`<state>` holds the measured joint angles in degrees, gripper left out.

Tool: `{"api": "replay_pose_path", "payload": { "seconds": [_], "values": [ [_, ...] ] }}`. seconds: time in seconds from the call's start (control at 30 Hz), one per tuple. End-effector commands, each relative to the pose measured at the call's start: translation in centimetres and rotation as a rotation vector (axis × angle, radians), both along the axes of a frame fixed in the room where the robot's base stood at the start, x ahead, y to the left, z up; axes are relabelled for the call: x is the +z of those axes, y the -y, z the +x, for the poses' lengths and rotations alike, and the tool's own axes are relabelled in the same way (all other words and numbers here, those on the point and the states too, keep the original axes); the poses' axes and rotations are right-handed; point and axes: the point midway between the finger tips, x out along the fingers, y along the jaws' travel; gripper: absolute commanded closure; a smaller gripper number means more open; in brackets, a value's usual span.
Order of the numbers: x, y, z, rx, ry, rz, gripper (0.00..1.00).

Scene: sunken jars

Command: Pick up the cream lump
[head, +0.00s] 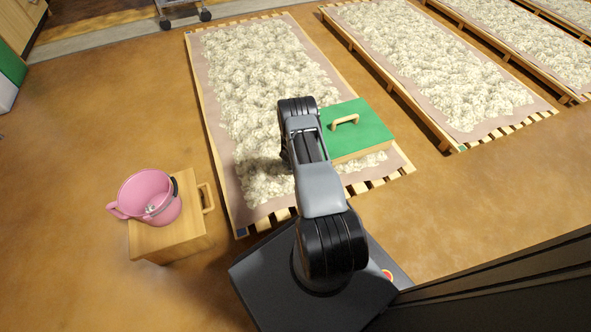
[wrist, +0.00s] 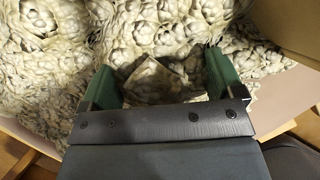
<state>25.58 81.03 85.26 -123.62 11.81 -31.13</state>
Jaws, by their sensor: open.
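My gripper (wrist: 158,76) is open in the wrist view, its two green fingers pointing down at the cream bed. A pale, angular cream lump (wrist: 153,83) lies between the fingers, with a gap on both sides. Its lower part is hidden by the gripper's dark crossbar. It lies among the bumpy cream mass (wrist: 150,25), and I cannot tell how deep it sits. In the head view my arm hides the gripper and this lump. The cream mass covers the near slatted bed (head: 217,160).
A green-topped wooden board with a handle (head: 358,130) sits on the bed, right of my arm. A pink pot (head: 146,193) stands on a wooden stool (head: 170,239) at left. More cream-covered beds (head: 452,142) stand at right. Open floor lies at left.

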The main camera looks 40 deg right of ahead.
Motion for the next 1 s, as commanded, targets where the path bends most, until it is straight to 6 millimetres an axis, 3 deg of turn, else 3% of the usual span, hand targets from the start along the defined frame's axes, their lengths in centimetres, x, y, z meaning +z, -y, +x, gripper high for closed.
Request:
{"api": "replay_pose_path", "payload": {
  "seconds": [0.27,0.8,1.0],
  "values": [
    [-0.16,0.09,0.1,-0.001,0.001,-0.001,0.13],
    [-0.16,0.08,0.1,0.0,0.001,-0.001,0.64],
    [-0.14,0.09,0.11,0.0,0.001,0.0,0.65]
  ]
}}
